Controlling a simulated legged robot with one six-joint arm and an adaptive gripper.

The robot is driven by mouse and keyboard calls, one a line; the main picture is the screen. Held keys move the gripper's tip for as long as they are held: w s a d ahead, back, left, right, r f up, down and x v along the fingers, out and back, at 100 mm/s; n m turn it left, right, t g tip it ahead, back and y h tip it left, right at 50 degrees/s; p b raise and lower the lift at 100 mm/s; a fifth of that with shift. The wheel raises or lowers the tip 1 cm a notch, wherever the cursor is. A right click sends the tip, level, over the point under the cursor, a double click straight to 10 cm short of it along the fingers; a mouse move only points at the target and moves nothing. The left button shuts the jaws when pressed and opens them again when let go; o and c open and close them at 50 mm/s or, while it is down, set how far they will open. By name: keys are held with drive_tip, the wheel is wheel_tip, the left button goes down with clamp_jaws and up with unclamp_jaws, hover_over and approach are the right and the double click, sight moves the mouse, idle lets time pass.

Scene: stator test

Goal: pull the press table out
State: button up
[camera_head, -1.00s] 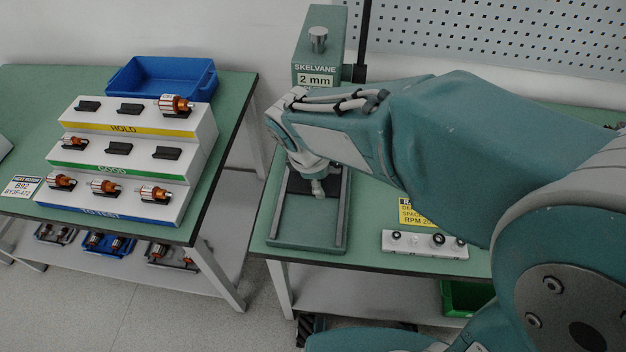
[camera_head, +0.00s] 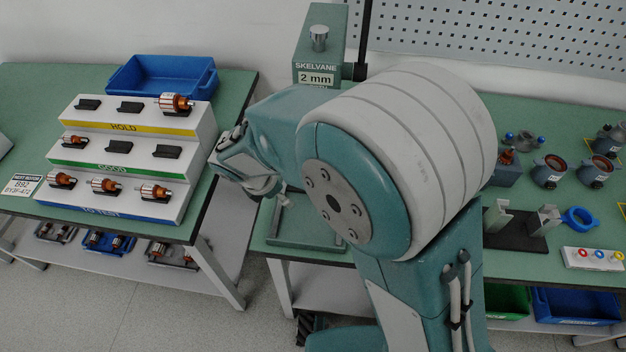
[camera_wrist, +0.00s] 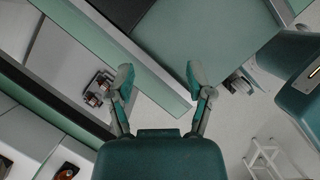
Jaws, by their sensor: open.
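The green press (camera_head: 318,45), labelled SKELVANE 2 mm, stands at the back of the middle bench. Its low press table (camera_head: 308,241) with raised side rails shows at the bench's left front; my arm hides much of it. My gripper (camera_head: 272,188) is left of the press, over the bench's left edge by the press table. In the wrist view my gripper (camera_wrist: 160,82) is open, with nothing between its fingers. A flat green panel with a paler rim fills the top there; I cannot tell if it is the press table.
The left bench (camera_head: 232,110) holds a stepped rack (camera_head: 190,150) with copper rotors and a blue bin (camera_head: 160,78). A floor gap separates the benches. Right of my arm are several small motor parts, a dark fixture (camera_head: 515,235) and a blue ring (camera_head: 579,218).

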drive_tip(key=w+d, duration=0.5)
drive_tip(key=d, duration=0.1)
drive_tip(key=shift+w, duration=0.25)
drive_tip(key=shift+x, duration=1.15)
drive_tip(key=shift+f, duration=0.4)
clamp_jaws()
